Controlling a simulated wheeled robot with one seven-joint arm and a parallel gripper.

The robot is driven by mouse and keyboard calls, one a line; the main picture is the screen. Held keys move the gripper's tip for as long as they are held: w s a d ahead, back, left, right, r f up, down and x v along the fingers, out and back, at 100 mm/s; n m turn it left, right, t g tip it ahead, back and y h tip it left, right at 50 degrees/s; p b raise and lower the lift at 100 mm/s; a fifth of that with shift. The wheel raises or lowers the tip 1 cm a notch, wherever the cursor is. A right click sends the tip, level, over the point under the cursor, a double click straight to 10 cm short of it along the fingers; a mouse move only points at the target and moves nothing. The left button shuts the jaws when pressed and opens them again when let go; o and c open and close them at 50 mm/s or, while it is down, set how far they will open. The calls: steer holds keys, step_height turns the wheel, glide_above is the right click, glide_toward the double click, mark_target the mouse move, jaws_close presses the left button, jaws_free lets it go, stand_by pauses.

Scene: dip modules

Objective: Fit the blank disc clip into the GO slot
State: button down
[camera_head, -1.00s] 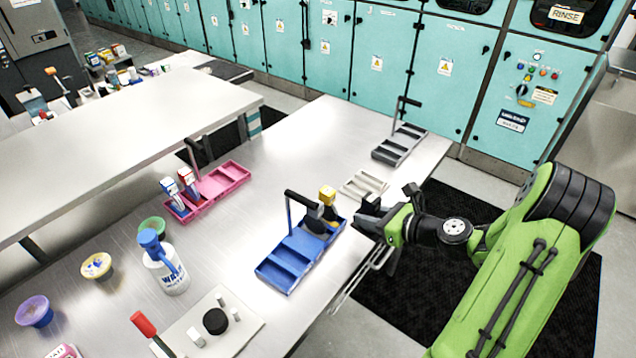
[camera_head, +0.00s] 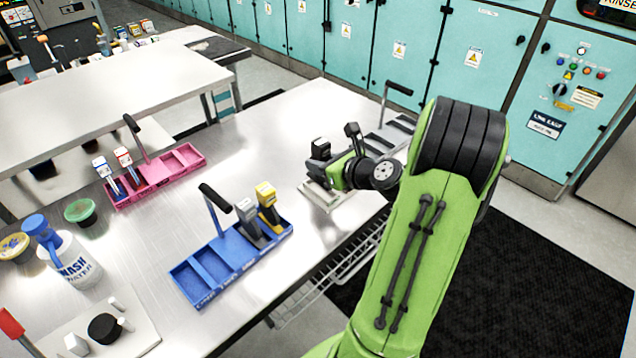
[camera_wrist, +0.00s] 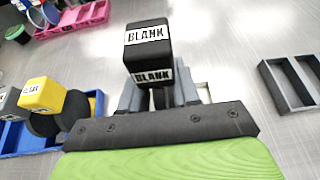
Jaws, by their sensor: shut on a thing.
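The blank disc clip (camera_wrist: 148,48) has a black head with white BLANK labels and is held in my gripper (camera_wrist: 160,98). In the head view the clip's black head (camera_head: 320,148) shows at the left of my gripper (camera_head: 335,172), above the pale slotted tray (camera_head: 314,196). The gripper covers much of that tray, and only a bit of it shows in the wrist view (camera_wrist: 203,92). The clip's lower part is hidden by the fingers. I cannot read a GO mark on any tray, so I cannot tell which slot it is.
A blue tray (camera_head: 190,285) with a handle holds a grey clip (camera_head: 247,210) and a yellow clip (camera_head: 267,195). A pink tray (camera_head: 187,155) with two clips stands at left. A dark grey tray (camera_head: 400,124) stands behind my gripper. A wash bottle (camera_head: 75,262) is at front left.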

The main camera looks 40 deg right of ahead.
step_height(320, 180, down, 4)
steer(key=shift+f+b, duration=0.1)
steer(key=shift+b, duration=0.7)
steer(key=c, duration=0.8)
jaws_free()
